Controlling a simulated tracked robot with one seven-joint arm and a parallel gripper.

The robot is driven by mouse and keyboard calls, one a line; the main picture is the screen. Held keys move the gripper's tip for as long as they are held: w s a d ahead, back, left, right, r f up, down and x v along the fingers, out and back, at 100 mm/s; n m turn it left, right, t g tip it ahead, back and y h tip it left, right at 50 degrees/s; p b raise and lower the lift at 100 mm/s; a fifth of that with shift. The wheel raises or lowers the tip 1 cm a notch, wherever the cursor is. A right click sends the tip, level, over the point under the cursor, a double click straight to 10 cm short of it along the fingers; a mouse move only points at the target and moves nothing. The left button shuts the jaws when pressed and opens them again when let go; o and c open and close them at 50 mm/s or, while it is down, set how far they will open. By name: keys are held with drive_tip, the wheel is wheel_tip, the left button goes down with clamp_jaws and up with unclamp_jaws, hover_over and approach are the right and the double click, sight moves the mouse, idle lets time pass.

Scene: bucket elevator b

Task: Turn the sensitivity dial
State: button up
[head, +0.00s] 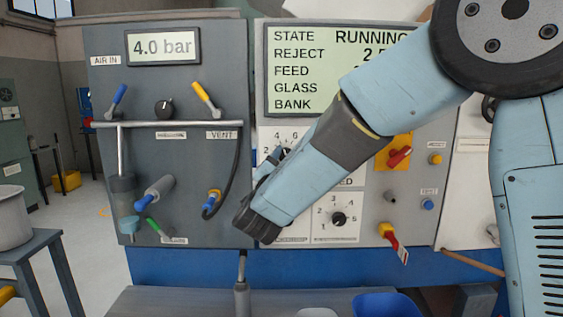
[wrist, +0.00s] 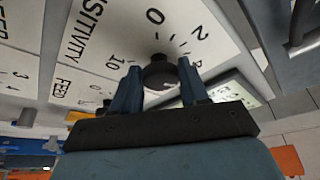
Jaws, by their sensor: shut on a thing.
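The sensitivity dial is a round black knob (wrist: 159,73) on a white plate marked SENSITIVITY (wrist: 95,40). In the wrist view the numbers 0, 2 and 10 show around it. My gripper (wrist: 159,68) has one blue finger on each side of the knob and is shut on it. The knob's pointer is hidden, so its setting cannot be read. In the head view my gripper (head: 272,160) is at the upper left dial plate (head: 290,133), and my forearm covers much of that plate.
A smaller dial (head: 339,219) numbered 1 to 5 sits below. To the right are a red handle on a yellow plate (head: 399,157) and a red-yellow lever (head: 388,233). The screen (head: 300,70) above reads RUNNING. A black hose (head: 236,170) hangs at left.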

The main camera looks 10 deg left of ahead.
drive_tip(key=shift+f+m, duration=0.1)
drive_tip(key=shift+m, duration=0.3)
drive_tip(key=o, duration=1)
drive_tip(key=shift+o, duration=0.2)
drive_tip(key=v, duration=1.3)
drive_tip(key=shift+s, duration=0.4)
drive_tip(key=shift+f, duration=0.1)
